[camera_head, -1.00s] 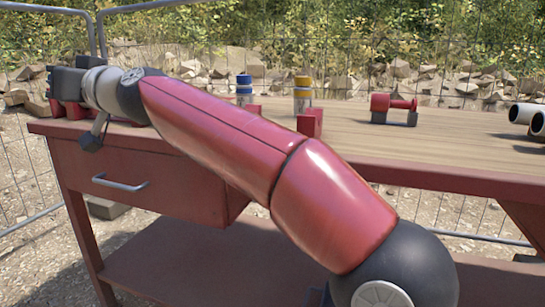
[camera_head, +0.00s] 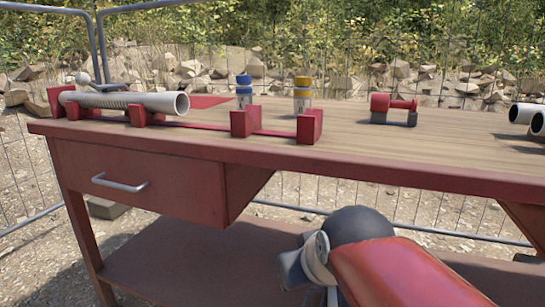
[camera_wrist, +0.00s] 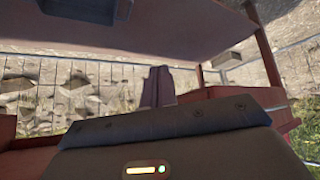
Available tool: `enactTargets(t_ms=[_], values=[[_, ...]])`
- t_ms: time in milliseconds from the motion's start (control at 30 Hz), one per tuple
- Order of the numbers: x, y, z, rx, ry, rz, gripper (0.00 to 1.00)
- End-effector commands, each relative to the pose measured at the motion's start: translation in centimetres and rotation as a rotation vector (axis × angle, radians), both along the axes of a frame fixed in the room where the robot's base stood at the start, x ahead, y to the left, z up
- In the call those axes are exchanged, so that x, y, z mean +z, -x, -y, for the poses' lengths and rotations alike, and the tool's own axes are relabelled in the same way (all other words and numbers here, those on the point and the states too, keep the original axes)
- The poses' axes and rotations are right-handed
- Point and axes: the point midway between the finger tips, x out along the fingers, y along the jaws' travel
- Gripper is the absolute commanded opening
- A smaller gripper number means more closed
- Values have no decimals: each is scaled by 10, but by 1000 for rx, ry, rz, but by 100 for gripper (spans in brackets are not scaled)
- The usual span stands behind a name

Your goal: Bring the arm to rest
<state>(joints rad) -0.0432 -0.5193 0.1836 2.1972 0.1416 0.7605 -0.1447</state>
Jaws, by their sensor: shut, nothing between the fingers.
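My arm is folded low in front of the workbench (camera_head: 350,155), its red link and dark joint at the bottom right of the head view. My gripper shows in the wrist view (camera_wrist: 158,86), its fingers together with nothing held between them. In the head view only the grey wrist and dark gripper body show beside the joint, and the fingertips cannot be made out. The gripper is below the bench top and clear of the things on it.
On the bench, a pale pipe (camera_head: 125,102) lies across red supports (camera_head: 60,100) at the left. Blue-capped (camera_head: 244,95) and yellow-capped (camera_head: 302,98) bottles stand behind an empty red holder (camera_head: 310,125). A drawer handle (camera_head: 120,184) and lower shelf (camera_head: 170,275) face me.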

Motion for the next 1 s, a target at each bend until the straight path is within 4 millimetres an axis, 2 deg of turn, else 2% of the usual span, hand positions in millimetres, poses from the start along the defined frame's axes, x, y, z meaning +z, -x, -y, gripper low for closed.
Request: enactTargets(t_ms=[33,100,200,367,400,800,900,1000], values=[[-14,16,22,-54,5,-31,0],[-32,35,46,-119,6,-74,0],[-56,61,73,-200,1,-130,0],[-93,103,105,-311,-15,-215,0],[-73,101,104,-308,-14,-212,0],[22,99,103,-302,-12,-211,0],[39,99,103,-302,-12,-211,0],[46,99,102,-301,-11,-211,0]])
